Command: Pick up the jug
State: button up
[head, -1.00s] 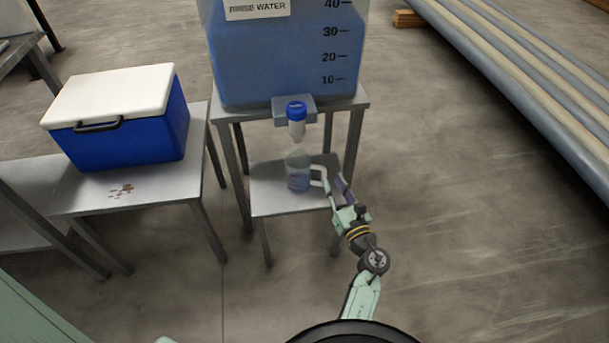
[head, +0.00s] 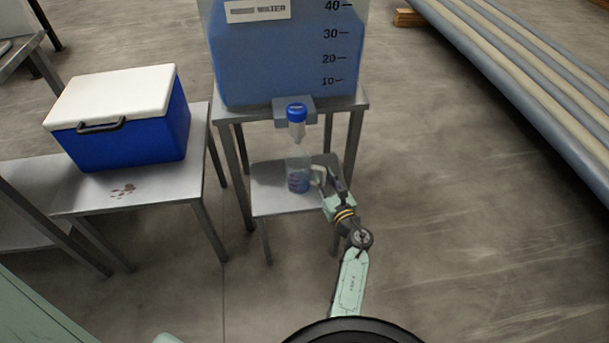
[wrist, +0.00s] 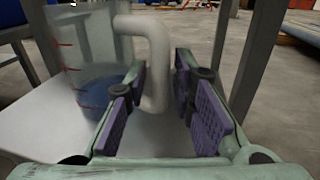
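The jug (head: 298,176) is clear with red marks and some blue liquid in its bottom. It stands upright on the small low shelf (head: 270,200), below the blue-topped tap (head: 297,120) of the rinse water tank (head: 285,60). Its pale handle (wrist: 157,60) is on its right side. My gripper (head: 329,178) is at the handle. In the wrist view my gripper (wrist: 165,95) is open, with purple pads on both sides of the handle's upright bar. A gap shows between the handle and the right pad. Contact with the left pad is unclear.
A blue cooler (head: 125,125) with a white lid sits on a metal table (head: 170,185) to the left. Metal legs of the tank's stand (head: 353,140) rise close behind my gripper. Long pipes (head: 530,70) lie at the right. The floor between is clear.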

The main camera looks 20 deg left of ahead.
jog(key=shift+w+a, duration=0.2)
jog(key=shift+c, duration=0.4)
grip_shut()
